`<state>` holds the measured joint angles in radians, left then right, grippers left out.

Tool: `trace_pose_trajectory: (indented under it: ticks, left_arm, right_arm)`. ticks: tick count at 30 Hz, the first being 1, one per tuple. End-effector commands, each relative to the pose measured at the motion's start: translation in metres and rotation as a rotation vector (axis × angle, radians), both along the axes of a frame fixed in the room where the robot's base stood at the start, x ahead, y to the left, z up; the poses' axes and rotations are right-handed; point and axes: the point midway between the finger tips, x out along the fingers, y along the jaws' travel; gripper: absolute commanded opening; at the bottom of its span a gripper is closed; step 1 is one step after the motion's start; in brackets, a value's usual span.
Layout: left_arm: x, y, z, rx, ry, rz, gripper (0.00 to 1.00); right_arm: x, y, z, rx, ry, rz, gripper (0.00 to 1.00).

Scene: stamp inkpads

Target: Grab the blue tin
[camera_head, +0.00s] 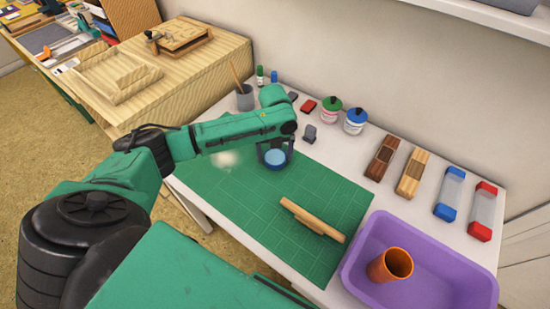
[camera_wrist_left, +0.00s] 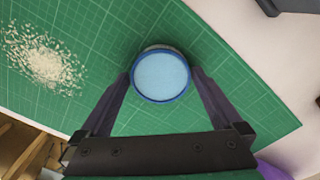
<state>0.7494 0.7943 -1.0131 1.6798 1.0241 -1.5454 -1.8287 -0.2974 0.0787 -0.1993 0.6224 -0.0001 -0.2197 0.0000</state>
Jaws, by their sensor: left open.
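The blue tin (camera_head: 275,157) is a small round tin with a pale blue face and a darker blue rim. It sits on the green cutting mat (camera_head: 235,195) near the mat's far edge. In the left wrist view the tin (camera_wrist_left: 161,75) lies between the tips of my left gripper (camera_wrist_left: 162,84). In the head view my left gripper (camera_head: 274,150) is over the tin with a finger on either side. The fingers are open; whether either touches the rim I cannot tell. My right gripper is not in view.
A wooden piece (camera_head: 312,220) lies on the mat, and pale shavings (camera_wrist_left: 42,58) lie left of the tin. A purple bin (camera_head: 350,268) holding an orange cup (camera_head: 390,265) stands at front right. Jars (camera_head: 355,121), blocks (camera_head: 381,157) and a pencil cup (camera_head: 245,98) line the back.

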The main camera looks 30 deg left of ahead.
Motion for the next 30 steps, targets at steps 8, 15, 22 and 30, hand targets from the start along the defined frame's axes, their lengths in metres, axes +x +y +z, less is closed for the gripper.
trace_pose_trajectory:
  ticks: [8,15,22,30]
  left_arm:
    - [0.000,0.000,0.001,-0.001,-0.001,0.000,0.16]
    - [0.001,0.000,0.002,-0.001,-0.003,0.001,0.14]
    - [0.002,0.000,0.026,-0.001,-0.006,0.001,0.14]
    - [0.002,0.000,0.119,-0.001,-0.011,-0.001,0.14]
  right_arm:
    - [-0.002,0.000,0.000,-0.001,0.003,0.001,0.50]
    - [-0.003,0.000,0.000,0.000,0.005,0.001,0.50]
    - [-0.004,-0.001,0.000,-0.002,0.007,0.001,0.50]
    - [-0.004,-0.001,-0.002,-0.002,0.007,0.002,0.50]
